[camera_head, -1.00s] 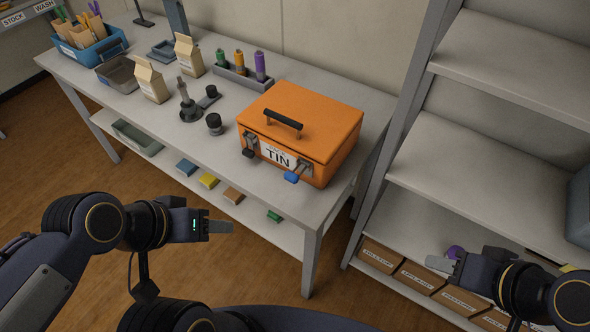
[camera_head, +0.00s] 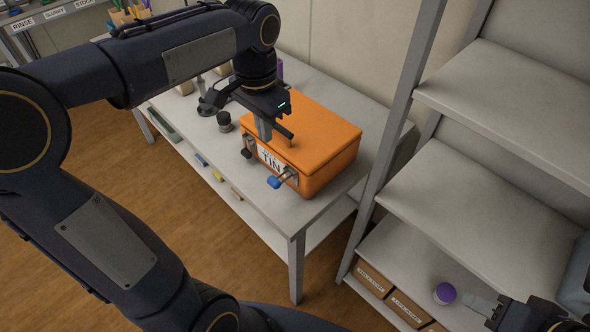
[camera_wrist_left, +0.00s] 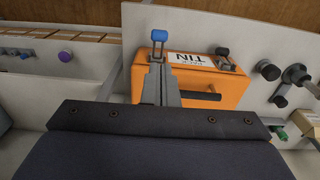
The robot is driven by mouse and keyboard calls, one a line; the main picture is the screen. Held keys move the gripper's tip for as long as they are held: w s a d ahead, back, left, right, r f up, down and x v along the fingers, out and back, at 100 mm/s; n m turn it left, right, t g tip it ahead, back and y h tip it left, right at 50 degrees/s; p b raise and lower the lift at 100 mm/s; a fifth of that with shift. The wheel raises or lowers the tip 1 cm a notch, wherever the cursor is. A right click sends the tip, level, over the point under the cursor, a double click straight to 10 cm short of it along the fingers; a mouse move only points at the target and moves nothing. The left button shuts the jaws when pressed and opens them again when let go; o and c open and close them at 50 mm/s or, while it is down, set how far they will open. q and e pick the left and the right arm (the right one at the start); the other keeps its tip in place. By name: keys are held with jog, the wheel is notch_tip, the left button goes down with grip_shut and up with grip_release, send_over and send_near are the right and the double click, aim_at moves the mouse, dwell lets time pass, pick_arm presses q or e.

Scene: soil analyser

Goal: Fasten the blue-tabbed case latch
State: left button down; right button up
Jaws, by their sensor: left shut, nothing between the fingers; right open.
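The orange case (camera_head: 325,150), labelled TIN, stands on the bench with its lid down. The blue-tabbed latch (camera_head: 276,182) sticks outward from the right part of its front; it also shows at the top of the left wrist view (camera_wrist_left: 159,36). A dark-tabbed latch (camera_head: 247,153) is on the left part of the front. My left gripper (camera_head: 264,133) is shut and empty above the lid's front, by the black handle, and appears apart from the blue tab. In the left wrist view its fingers (camera_wrist_left: 158,75) point towards that tab. My right gripper (camera_head: 480,304) is open at lower right, away from the case.
A dark knobbed item (camera_head: 224,122) stands left of the case on the bench (camera_head: 330,205). A grey shelf unit (camera_head: 450,215) stands to the right, with a purple-topped round item (camera_head: 445,293) low on it. The bench front is clear. My left arm hides the bench's back left.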

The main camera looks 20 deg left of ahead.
aim_at(274, 179)
pick_arm(q)
jog(key=shift+w+d, duration=0.3)
jog(key=shift+w, duration=0.25)
pick_arm(e)
jog(key=shift+d, duration=0.3)
pick_arm(q)
notch_tip(274, 179, down, 14)
pick_arm(e)
jog(key=shift+f, duration=0.1)
